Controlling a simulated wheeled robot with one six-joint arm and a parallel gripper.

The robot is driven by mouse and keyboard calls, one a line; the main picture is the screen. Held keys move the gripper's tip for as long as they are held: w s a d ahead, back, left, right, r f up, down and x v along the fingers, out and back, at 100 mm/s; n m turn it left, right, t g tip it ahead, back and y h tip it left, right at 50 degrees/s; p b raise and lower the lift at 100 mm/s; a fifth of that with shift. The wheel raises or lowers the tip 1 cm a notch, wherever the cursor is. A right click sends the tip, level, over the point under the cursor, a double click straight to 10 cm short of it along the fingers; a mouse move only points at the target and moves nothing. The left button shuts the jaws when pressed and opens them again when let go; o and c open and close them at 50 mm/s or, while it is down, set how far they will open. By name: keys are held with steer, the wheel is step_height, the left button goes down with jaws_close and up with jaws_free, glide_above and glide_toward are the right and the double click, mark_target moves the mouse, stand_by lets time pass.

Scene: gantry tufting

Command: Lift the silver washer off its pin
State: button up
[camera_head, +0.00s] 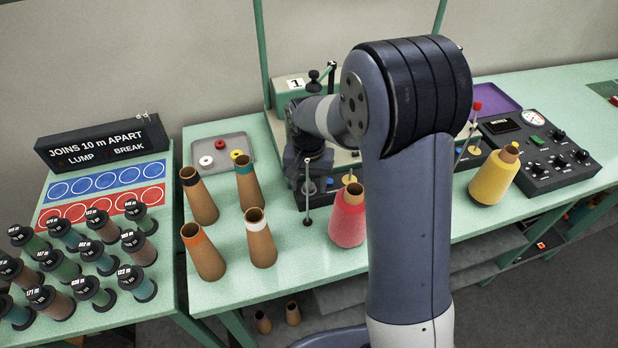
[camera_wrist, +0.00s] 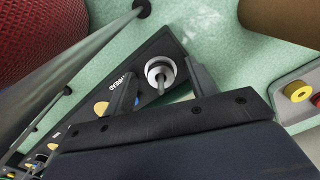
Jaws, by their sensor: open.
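The silver washer (camera_wrist: 161,69) shows in the wrist view as a pale ring around a thin pin on a dark panel (camera_wrist: 147,56). My gripper (camera_wrist: 165,84) has its two dark fingers spread apart, one on either side of the washer. I cannot tell whether either finger touches it. In the head view my gripper (camera_head: 308,168) is above the dark panel at the front of the machine, and my arm and gripper hide the washer there.
A grey tray (camera_head: 240,142) with several loose washers lies behind the brown cones (camera_head: 261,240). A red yarn cone (camera_head: 347,222) stands close to the right of my gripper. A thin post (camera_head: 308,202) stands in front. A yellow cone (camera_head: 493,180) stands farther right.

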steer(key=c, duration=1)
steer(key=shift+c, duration=0.2)
steer(key=shift+r, duration=0.15)
step_height(320, 180, up, 7)
steer(key=p, duration=0.5)
stand_by(0.6)
